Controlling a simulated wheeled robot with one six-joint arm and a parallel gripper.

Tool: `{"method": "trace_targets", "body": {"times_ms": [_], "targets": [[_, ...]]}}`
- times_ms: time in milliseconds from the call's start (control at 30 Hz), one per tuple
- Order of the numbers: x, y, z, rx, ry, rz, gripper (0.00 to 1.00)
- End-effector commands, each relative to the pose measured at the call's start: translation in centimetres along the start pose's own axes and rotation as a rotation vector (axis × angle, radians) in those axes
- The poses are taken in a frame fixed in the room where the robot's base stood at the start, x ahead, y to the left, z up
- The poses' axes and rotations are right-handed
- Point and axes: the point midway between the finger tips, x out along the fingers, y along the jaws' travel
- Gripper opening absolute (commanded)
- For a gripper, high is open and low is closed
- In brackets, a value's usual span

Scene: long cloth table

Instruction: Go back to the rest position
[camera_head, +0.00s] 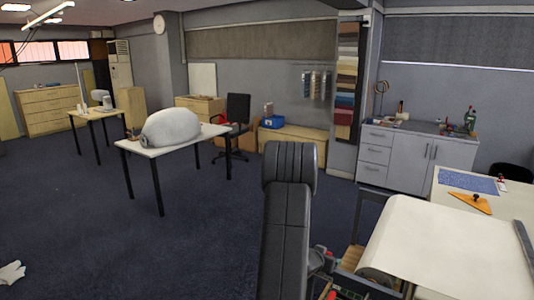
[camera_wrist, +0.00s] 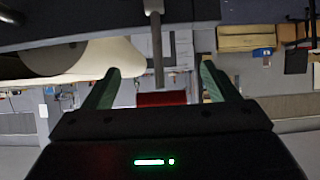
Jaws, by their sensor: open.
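My gripper (camera_wrist: 158,85) shows in the wrist view, with its two green-sided fingers spread apart. No object is held between them. A dark red patch (camera_wrist: 160,98) shows between the fingers; I cannot tell how far off it is. In the head view my dark arm rises in the lower middle, and the gripper itself is not clearly seen there. The long cloth table (camera_head: 507,190) is at the right, with a pale cloth (camera_head: 440,245) over its near end. The wrist view appears upside down, with pale cloth (camera_wrist: 95,62) at its upper left.
An orange triangular tool (camera_head: 470,202) and a blue patterned sheet (camera_head: 468,182) lie on the cloth table. A grey cabinet (camera_head: 410,155) stands behind. Open floor (camera_head: 110,225) lies at the left.

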Motion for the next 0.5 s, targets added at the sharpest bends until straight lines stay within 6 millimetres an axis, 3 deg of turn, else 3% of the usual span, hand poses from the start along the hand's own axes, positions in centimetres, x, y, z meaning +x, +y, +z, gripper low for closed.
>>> {"method": "trace_targets", "body": {"times_ms": [233, 500], "targets": [[-1.3, 0.0, 0.0, 0.0, 0.0, -0.001, 0.81], [-5.5, 0.0, 0.0, 0.0, 0.0, -0.001, 0.81]]}}
